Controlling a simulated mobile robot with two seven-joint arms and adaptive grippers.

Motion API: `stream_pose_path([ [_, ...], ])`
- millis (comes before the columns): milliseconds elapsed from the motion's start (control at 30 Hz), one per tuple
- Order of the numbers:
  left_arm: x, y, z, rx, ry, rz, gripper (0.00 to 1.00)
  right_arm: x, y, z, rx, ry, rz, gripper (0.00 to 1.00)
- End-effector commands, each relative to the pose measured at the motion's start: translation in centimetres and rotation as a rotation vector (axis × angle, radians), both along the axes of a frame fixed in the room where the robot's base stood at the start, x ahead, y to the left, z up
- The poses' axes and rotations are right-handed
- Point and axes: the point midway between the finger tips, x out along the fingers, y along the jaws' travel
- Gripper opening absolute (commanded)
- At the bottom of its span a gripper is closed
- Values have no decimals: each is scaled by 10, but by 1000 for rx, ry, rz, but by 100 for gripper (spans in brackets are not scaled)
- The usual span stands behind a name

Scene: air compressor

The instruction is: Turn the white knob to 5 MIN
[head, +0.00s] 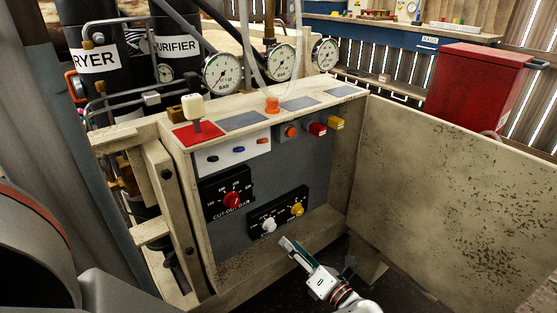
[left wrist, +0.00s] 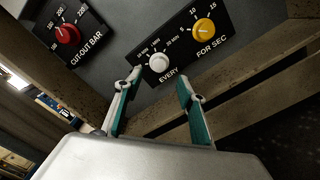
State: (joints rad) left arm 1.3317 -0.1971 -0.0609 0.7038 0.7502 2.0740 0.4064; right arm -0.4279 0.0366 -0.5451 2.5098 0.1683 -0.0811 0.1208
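The white knob (head: 269,226) sits on the lower black dial plate of the grey panel, left of a yellow knob (head: 297,209). In the left wrist view the white knob (left wrist: 158,63) is above the word EVERY, with minute marks around it. The marks are too small to read surely, and I cannot tell where the knob points. My left gripper (head: 288,243) is just right of and below the white knob in the head view. In the left wrist view my left gripper (left wrist: 160,80) is open and empty, its fingertips either side of the knob's line, apparently short of it. My right gripper is not in view.
A red CUT-OUT BAR knob (head: 231,200) is on a separate plate at upper left. An open wooden door (head: 440,190) stands at the right. A wooden frame edge (left wrist: 250,80) runs below the dial plate. Gauges (head: 222,73) and buttons are above.

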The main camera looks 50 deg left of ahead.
Motion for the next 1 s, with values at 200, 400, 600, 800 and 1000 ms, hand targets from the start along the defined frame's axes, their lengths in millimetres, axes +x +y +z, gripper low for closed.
stream_pose_path([
  [200,0,23,0,-3,-7,11,40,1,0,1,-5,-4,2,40],
  [400,2,53,0,-1,-5,9,40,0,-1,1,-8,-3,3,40],
  [600,4,73,-1,-3,-4,7,40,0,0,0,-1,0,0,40],
  [800,4,78,0,-3,-4,7,40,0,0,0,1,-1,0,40],
  [1000,5,78,0,-3,-4,7,27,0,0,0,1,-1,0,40],
])
